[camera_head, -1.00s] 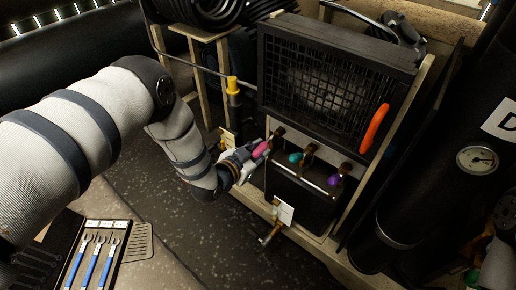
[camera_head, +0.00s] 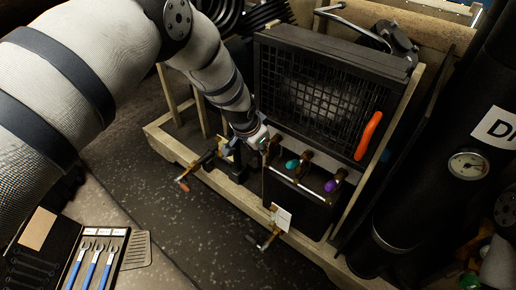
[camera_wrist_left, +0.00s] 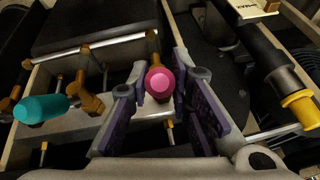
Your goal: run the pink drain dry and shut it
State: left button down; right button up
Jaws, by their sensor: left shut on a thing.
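The pink drain handle (camera_wrist_left: 160,84) shows end-on in the left wrist view, between the two fingers of my left gripper (camera_wrist_left: 160,98), which is shut on it. In the head view my left gripper (camera_head: 260,140) comes down from the upper left onto the left end of the valve row and hides the pink handle. The teal handle (camera_head: 292,165) is just to its right, and it also shows in the left wrist view (camera_wrist_left: 42,108). The purple handle (camera_head: 332,186) is further right. Whether anything flows from the drain cannot be seen.
The dark grille unit (camera_head: 320,85) with an orange handle (camera_head: 368,136) stands behind the valves. A white tag (camera_head: 282,217) hangs in front, above a low outlet (camera_head: 266,240). A yellow-capped part (camera_wrist_left: 299,108) is right in the wrist view. Blue-handled wrenches (camera_head: 92,265) lie lower left.

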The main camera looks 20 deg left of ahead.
pick_arm(q)
jog(key=shift+w+r+g, duration=0.1)
jog(key=shift+r+g, duration=0.05)
jog(key=shift+g, duration=0.15)
jog(key=shift+w+r, duration=0.1)
jog(key=c, duration=1.4)
grip_release()
jog(key=shift+c, duration=0.2)
jog(key=v, duration=1.2)
jog(key=shift+d, duration=0.2)
